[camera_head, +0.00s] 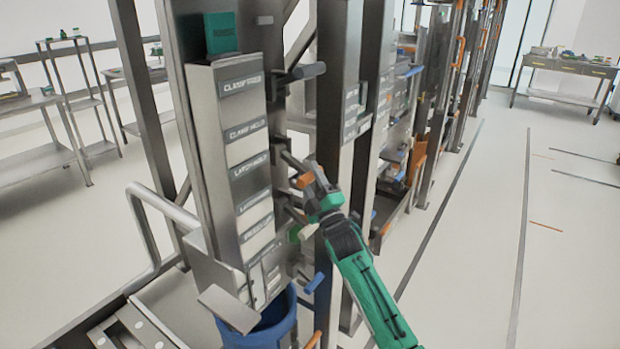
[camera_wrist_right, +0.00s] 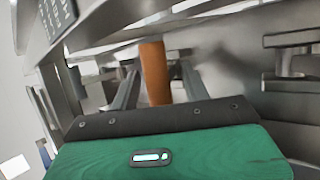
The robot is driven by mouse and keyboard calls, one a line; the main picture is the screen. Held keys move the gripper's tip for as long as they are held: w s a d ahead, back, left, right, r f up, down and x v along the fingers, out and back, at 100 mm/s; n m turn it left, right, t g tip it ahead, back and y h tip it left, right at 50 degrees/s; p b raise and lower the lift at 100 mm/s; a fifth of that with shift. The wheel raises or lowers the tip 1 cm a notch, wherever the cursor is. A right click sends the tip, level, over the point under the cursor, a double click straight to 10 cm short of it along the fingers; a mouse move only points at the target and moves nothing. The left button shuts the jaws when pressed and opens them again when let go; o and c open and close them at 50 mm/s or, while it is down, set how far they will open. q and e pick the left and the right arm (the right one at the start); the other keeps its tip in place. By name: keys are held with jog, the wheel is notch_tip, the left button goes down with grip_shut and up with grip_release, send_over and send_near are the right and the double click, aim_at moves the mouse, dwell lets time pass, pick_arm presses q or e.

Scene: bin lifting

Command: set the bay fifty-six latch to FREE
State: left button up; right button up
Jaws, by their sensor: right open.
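An orange handle (camera_head: 302,181) sticks out from the side of a grey labelled post, level with the middle labels. It also shows in the right wrist view (camera_wrist_right: 155,72) as an orange upright bar. My right gripper (camera_head: 311,175) is at this handle. In the wrist view its two dark fingers (camera_wrist_right: 157,88) stand apart, one on each side of the bar, with gaps visible. My left gripper is not in view.
Other levers stick out from the same post: a grey-blue one (camera_head: 303,71) above, a green-tipped one (camera_head: 296,234) and a blue one (camera_head: 315,282) below. A blue bin (camera_head: 262,331) stands at the post's foot. Open floor (camera_head: 480,220) lies to the right.

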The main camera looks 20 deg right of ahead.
pick_arm(q)
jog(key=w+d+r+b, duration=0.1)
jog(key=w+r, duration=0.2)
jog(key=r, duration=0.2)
jog(key=shift+b, duration=0.4)
pick_arm(e)
jog(key=v, duration=1.3)
jog(key=shift+s, duration=0.2)
jog(key=shift+f, duration=0.1)
